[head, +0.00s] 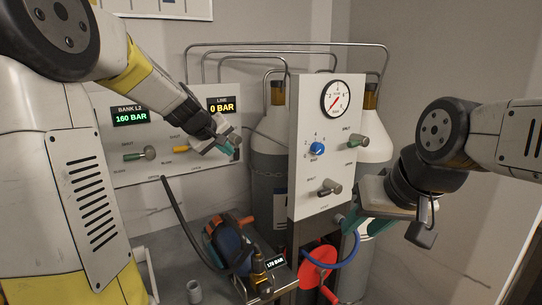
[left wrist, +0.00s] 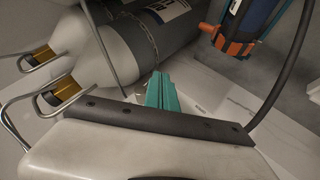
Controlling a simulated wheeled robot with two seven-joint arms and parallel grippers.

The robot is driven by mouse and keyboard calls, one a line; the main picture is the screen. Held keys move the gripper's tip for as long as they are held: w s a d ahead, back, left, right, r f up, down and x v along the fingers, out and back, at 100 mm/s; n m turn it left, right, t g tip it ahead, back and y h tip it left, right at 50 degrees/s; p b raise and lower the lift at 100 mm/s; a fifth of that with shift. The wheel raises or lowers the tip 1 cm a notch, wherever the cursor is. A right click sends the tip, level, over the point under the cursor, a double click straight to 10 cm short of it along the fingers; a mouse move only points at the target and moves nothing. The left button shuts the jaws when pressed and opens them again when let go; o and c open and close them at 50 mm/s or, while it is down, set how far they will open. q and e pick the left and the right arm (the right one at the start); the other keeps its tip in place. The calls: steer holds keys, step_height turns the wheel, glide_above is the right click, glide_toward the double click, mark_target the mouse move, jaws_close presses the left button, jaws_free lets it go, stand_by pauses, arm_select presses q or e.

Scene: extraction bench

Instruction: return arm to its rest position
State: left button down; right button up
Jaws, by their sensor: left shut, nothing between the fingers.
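My left gripper (head: 222,143) is in front of the right part of the left gauge panel (head: 135,172), below the yellow "0 BAR" display. In the left wrist view its teal fingers (left wrist: 162,92) are together with nothing between them. My left arm reaches in from the upper left. My right gripper (head: 368,226) is at the lower right of the white valve panel (head: 315,112), near a blue hose (head: 347,256). Its teal fingers are partly hidden, so I cannot tell whether they are open or shut.
Grey gas cylinders (head: 270,165) with yellow necks stand behind the panels, with bent metal pipes (head: 290,45) above. An orange and blue device (head: 228,240), a gauge reading "170 BAR" (head: 275,262) and a red part (head: 318,262) are below. A small grey cup (head: 194,291) stands at the front.

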arm_select(q)
steer(key=s+d+f+m+g, duration=0.1)
steer(key=s+m, duration=0.2)
steer(key=s, duration=1.2)
steer(key=s+d+f+m+g, duration=0.2)
steer(key=s+m, duration=0.2)
steer(key=s, duration=1.2)
steer(key=shift+s+f+y, duration=0.2)
steer(key=shift+s+y, duration=0.05)
steer(key=shift+y, duration=0.15)
